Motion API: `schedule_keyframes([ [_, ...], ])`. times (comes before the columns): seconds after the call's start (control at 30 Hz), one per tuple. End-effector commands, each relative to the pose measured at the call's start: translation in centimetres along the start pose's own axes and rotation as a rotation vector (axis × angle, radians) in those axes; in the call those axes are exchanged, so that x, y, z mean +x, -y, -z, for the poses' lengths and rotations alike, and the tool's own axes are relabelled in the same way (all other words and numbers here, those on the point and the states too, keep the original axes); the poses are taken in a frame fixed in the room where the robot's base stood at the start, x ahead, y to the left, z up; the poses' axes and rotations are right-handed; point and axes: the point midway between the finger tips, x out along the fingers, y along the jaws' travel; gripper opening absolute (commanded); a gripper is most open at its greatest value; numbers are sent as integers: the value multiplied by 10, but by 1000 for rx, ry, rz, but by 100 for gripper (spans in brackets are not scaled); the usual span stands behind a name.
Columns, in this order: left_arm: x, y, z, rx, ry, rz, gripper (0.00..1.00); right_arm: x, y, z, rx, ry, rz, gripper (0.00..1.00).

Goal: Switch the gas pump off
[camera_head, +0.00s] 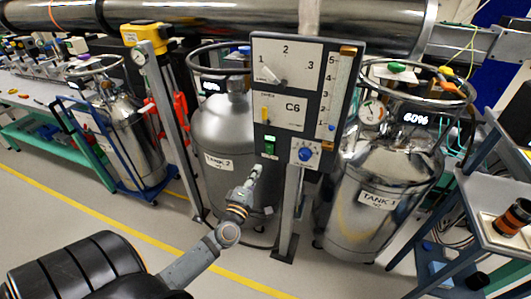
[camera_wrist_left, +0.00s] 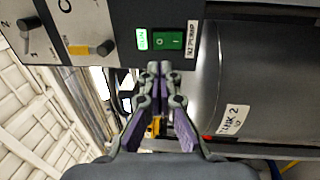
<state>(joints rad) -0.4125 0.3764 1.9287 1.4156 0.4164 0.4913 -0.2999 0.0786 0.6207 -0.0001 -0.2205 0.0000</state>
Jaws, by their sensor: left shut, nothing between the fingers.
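The control panel (camera_head: 295,95) stands on a post between two tanks. Its green rocker switch (camera_head: 269,148) is low on the left; in the left wrist view the switch (camera_wrist_left: 168,41) carries O and I marks. A lit green indicator (camera_wrist_left: 142,39) is on one side of the switch and a label reading N2 PUMP (camera_wrist_left: 192,40) on the other. My left gripper (camera_head: 256,171) is shut and empty, just below the switch in the head view. In the left wrist view its fingertips (camera_wrist_left: 159,68) point at the panel's lower edge near the switch; contact cannot be told. My right gripper is not in view.
The panel also has a selector (camera_head: 282,82) marked 1 to 3 and a blue knob (camera_head: 305,154). Tank 2 (camera_head: 220,125) stands behind my left gripper; Tank 1 (camera_head: 375,200) stands right of the post. A blue cart (camera_head: 500,155) is far right. Floor in front is clear.

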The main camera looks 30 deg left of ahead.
Motion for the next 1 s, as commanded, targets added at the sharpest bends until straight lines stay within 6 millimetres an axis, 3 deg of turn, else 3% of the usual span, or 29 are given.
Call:
schedule_keyframes([
  [0.2, 48, -2, 0, -1, -2, -3, 0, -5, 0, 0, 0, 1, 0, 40],
  [0.4, 79, 0, 0, -1, 0, -1, 0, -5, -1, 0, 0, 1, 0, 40],
  [0.6, 90, 0, 0, 0, 0, 1, 0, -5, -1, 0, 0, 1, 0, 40],
  [0.9, 90, 0, 0, 0, 0, 1, 0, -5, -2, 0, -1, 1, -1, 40],
  [1.0, 98, -8, 0, -1, -1, 2, 0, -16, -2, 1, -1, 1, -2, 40],
])
